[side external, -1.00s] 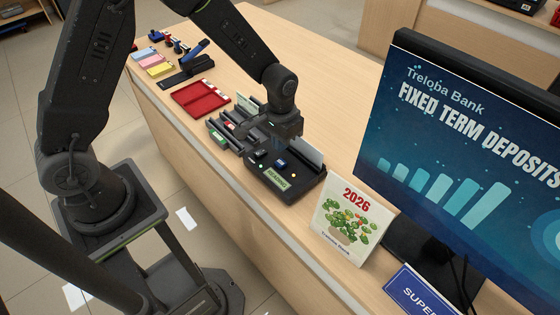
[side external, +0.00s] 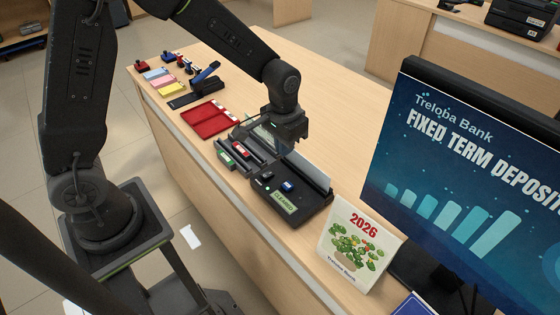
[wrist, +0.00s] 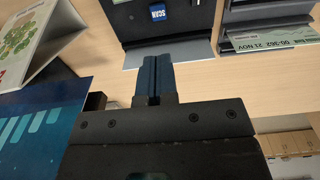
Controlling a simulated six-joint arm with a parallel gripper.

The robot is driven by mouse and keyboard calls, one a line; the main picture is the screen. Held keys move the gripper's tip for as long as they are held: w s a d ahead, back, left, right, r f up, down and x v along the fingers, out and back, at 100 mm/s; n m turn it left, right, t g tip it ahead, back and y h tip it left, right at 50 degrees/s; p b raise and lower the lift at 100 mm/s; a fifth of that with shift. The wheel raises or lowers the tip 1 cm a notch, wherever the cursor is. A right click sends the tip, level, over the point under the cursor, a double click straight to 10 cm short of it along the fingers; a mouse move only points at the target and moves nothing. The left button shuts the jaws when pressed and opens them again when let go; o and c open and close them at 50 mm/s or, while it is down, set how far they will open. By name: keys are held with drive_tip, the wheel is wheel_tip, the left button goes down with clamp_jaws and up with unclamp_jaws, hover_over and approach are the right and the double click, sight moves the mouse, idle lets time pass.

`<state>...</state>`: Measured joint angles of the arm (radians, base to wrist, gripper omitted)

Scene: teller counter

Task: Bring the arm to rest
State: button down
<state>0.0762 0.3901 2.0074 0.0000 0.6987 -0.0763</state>
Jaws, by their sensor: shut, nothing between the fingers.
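My gripper (side external: 280,147) is shut and empty above the counter, over the back of a black check scanner (side external: 300,200) with a green label and a blue button. In the wrist view the closed blue fingers of my gripper (wrist: 154,80) point toward the scanner's edge (wrist: 170,52). A blue key marked SCAN (wrist: 160,14) shows at the top. How far the fingertips are above the counter is hard to tell.
A sorter rack (side external: 240,152) with slips stands left of the scanner, and a red tray (side external: 208,119) beyond it. A 2026 calendar (side external: 358,242) and a monitor (side external: 460,170) stand at the right. The counter behind the scanner (side external: 335,130) is clear.

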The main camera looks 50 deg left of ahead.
drive_tip(key=s+a+r+t, duration=0.3)
drive_tip(key=s+r+t, duration=0.2)
drive_tip(key=s+r, duration=1.2)
drive_tip(key=shift+s+r, duration=0.25)
drive_tip(key=shift+s, duration=0.5)
